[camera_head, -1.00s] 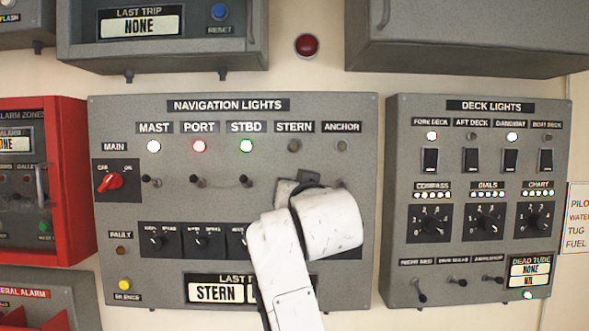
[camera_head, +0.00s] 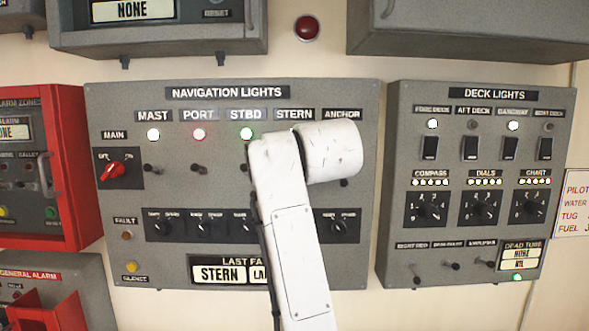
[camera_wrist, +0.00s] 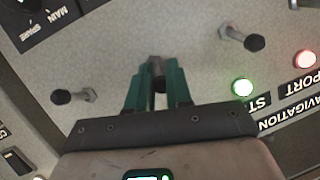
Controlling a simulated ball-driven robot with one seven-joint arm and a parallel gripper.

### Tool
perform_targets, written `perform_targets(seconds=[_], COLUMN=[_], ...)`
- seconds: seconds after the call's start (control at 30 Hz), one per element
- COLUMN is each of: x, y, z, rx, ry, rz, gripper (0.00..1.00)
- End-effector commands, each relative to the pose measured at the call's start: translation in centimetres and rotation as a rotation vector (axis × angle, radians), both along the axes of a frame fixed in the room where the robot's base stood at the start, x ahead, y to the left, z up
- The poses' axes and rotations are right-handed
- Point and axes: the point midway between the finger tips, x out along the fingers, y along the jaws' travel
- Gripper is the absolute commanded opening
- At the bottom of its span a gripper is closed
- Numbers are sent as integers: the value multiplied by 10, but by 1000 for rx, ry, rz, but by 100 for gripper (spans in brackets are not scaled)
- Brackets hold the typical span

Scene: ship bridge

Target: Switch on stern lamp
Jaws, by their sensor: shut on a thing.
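The navigation lights panel (camera_head: 120,215) faces me in the head view. The STERN label (camera_head: 295,115) shows above my arm, while the stern lamp and its switch are hidden behind the arm. In the wrist view, my gripper (camera_wrist: 158,84) is shut with its teal fingers on a dark toggle, the stern switch (camera_wrist: 156,64), between two other toggles. The STBD toggle (camera_wrist: 243,38) is to its right and the anchor toggle (camera_wrist: 72,97) to its left. I cannot tell the stern lamp's state.
The mast (camera_head: 153,134), port (camera_head: 198,134) and STBD (camera_head: 246,134) lamps are lit. A row of knobs (camera_head: 165,224) lies below the toggles. The deck lights panel (camera_head: 395,190) is to the right and a red alarm box (camera_head: 75,160) to the left.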

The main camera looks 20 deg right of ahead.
Motion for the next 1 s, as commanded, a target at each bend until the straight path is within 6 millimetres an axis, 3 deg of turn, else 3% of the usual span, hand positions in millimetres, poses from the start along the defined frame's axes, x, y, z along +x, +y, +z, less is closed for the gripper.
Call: perform_targets(seconds=[0.13,0.17,0.4,0.77,1.0], x=[0,0,0,-6,-45], y=[-2,-2,-1,1,5], z=[1,1,1,2,13], rx=[1,1,0,0,1], ry=[-4,-4,-3,-4,-7], rz=[-3,-3,-1,0,-1], gripper=[0,21,44,44,44])
